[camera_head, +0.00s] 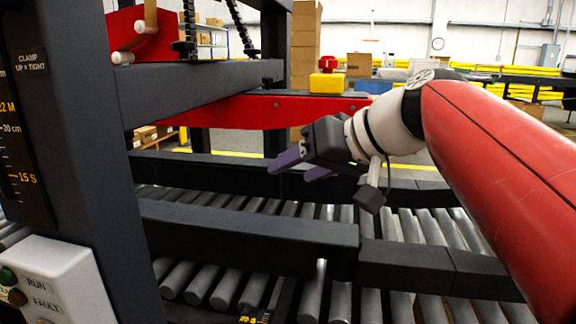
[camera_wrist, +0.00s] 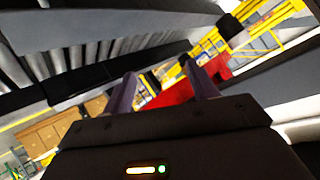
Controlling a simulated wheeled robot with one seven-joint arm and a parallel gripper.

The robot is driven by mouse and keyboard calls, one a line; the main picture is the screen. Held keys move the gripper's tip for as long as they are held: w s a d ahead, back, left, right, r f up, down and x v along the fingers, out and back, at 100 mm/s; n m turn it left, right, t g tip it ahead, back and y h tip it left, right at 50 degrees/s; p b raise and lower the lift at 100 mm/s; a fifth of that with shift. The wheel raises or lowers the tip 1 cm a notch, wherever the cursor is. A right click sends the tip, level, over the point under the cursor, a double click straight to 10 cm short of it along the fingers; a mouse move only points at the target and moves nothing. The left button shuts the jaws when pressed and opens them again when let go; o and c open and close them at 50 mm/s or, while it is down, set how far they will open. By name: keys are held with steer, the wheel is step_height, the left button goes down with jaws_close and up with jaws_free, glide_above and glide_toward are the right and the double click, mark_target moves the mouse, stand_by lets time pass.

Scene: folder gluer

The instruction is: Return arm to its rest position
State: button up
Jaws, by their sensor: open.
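My gripper (camera_head: 303,168) is at the end of my red and white arm, which reaches in from the right in the head view. Its two purple fingers point left and stand apart with nothing between them. It hangs above the roller conveyor (camera_head: 230,283), in front of the red beam (camera_head: 262,110), touching nothing that I can see. In the wrist view the two fingers of my gripper (camera_wrist: 163,93) are spread, with a red part and yellow structures beyond them. The wrist view is strongly tilted.
A dark post with a scale (camera_head: 70,150) and a RUN/FAULT control box (camera_head: 55,283) stand close on the left. A dark rail (camera_head: 240,237) runs across the rollers. A yellow block with a red knob (camera_head: 327,80) sits behind the gripper. Cardboard boxes (camera_head: 305,50) are stacked farther back.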

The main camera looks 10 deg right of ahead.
steer(key=s+d+f+m+g+h+p, duration=0.1)
steer(key=s+d+f+h+p, duration=0.1)
steer(key=s+f+h, duration=0.2)
steer(key=s+d+f+m+g+h+p, duration=0.1)
steer(key=s+d+f+h, duration=0.1)
steer(key=s+f, duration=0.8)
step_height(320, 180, down, 8)
steer(key=shift+d+f+m+g+h+p, duration=0.15)
steer(key=shift+d+m+g+h+p, duration=0.2)
steer(key=shift+h, duration=0.55)
steer(key=shift+s, duration=0.1)
